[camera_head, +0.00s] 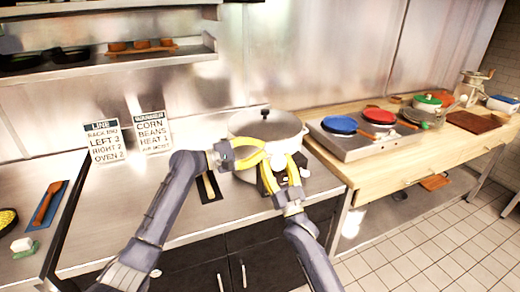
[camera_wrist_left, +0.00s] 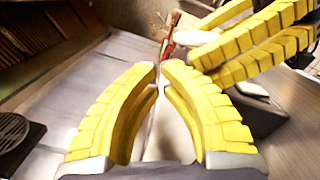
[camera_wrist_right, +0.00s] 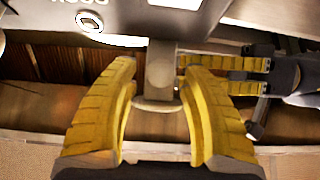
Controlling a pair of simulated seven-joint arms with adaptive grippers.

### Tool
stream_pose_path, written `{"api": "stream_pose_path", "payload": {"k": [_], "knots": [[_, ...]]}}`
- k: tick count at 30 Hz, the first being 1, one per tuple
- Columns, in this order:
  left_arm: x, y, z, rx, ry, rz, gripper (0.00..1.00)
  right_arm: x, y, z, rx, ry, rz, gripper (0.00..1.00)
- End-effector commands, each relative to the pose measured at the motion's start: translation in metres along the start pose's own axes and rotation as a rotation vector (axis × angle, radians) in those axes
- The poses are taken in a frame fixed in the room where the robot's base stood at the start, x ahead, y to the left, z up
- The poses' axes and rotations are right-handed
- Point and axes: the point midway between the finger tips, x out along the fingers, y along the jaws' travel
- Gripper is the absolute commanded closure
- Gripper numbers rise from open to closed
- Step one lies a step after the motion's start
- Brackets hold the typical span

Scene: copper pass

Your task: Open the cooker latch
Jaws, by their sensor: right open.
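The cooker (camera_head: 268,125), a wide silver pot with a black-knobbed lid, stands on the steel counter. My left gripper (camera_head: 262,150) is at its front left side. In the left wrist view its fingertips (camera_wrist_left: 161,66) are close together with a narrow gap; I cannot tell if they hold anything. My right gripper (camera_head: 282,178) is low at the cooker's front. In the right wrist view its fingers (camera_wrist_right: 158,68) are open around a grey lever (camera_wrist_right: 160,75) with a flat end, probably the latch, below a metal body. I cannot tell if they touch it. The grippers partly hide the cooker's front.
To the right, a burner tray (camera_head: 352,145) with blue and red lids sits on a wooden table (camera_head: 385,175). Two sign cards (camera_head: 104,142) stand at the back left. My two grippers are very close together.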

Motion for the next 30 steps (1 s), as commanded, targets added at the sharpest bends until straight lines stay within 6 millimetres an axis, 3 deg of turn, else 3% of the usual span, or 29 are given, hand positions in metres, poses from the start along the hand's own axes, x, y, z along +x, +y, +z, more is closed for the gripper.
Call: {"api": "stream_pose_path", "payload": {"k": [9, 23, 26, 30], "knots": [[-0.001, 0.000, -0.001, 0.000, 0.002, 0.001, 1.00, -0.042, 0.002, 0.000, 0.000, 0.000, 0.002, 0.54], [-0.001, 0.001, -0.001, 0.000, 0.002, 0.001, 1.00, -0.082, 0.000, 0.007, 0.006, -0.018, 0.007, 0.54], [-0.001, 0.001, -0.001, 0.000, 0.002, 0.001, 1.00, -0.105, -0.002, 0.023, 0.016, -0.060, 0.019, 0.54], [-0.001, 0.001, -0.001, 0.000, 0.002, 0.001, 1.00, -0.168, 0.002, 0.085, 0.029, -0.209, 0.057, 0.54]]}}
